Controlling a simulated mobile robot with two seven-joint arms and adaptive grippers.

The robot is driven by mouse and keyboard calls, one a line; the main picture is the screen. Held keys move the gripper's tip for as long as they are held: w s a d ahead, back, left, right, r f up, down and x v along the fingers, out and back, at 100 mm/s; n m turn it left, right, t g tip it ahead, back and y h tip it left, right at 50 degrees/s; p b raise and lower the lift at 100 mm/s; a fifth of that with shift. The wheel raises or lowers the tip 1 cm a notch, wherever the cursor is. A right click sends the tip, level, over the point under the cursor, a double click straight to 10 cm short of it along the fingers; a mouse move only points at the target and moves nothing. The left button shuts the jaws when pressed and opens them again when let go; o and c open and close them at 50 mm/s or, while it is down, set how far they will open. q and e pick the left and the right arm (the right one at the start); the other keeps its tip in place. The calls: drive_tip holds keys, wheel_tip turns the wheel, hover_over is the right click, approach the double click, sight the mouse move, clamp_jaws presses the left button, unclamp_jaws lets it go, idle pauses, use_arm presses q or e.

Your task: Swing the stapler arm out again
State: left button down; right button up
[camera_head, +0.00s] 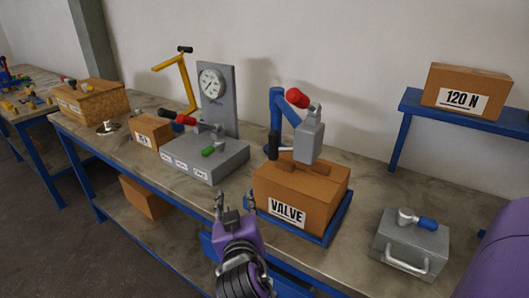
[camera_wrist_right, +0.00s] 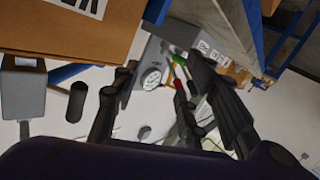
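The stapler has a blue post (camera_head: 277,110) behind the VALVE box (camera_head: 290,206). Its blue arm slants down to a grey head (camera_head: 309,140) that sits over the box top. A red knob (camera_head: 297,97) is on the head's upper side, and a black grip (camera_head: 273,146) sticks out left of the head. In the right wrist view the grey head (camera_wrist_right: 22,92) and the black grip (camera_wrist_right: 76,102) are at the left. My right gripper (camera_head: 228,203) is in front and left of the box, apart from the grip, with fingers spread and empty (camera_wrist_right: 150,110). My left gripper is not in view.
The VALVE box rests in a blue tray (camera_head: 327,238). A grey press with a dial gauge (camera_head: 211,84) stands at the left. A grey case with a handle (camera_head: 412,241) is at the right. A blue wall shelf (camera_head: 410,100) holds a 120 N box (camera_head: 466,91).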

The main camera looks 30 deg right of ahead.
sight(272, 145)
drive_tip(key=d+r+m+g+h, duration=0.1)
drive_tip(key=d+r+m+h, duration=0.1)
drive_tip(key=r, duration=0.2)
drive_tip(key=s+d+r+m+g+h+b, duration=0.1)
drive_tip(key=d+r+m+h, duration=0.1)
drive_tip(key=r+m, duration=0.1)
drive_tip(key=s+d+r+m+g+h+b, duration=0.1)
drive_tip(key=d+r+m+h, duration=0.1)
drive_tip(key=r, duration=0.3)
drive_tip(key=shift+s+d+r+m+h, duration=0.2)
drive_tip(key=shift+d+m+h, duration=0.1)
drive_tip(key=shift+d+h, duration=0.15)
drive_tip(key=x, duration=0.6)
drive_tip(key=shift+w+d+p, duration=0.1)
drive_tip(key=shift+w+p, duration=0.05)
drive_tip(key=shift+p, duration=0.25)
drive_tip(key=shift+w+d+f, duration=0.15)
drive_tip(key=shift+w+d, duration=0.15)
drive_tip(key=shift+d, duration=0.05)
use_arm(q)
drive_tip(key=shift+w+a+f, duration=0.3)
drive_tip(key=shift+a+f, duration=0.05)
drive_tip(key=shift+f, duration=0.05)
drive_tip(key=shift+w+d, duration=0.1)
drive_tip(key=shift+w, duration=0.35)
use_arm(e)
clamp_jaws()
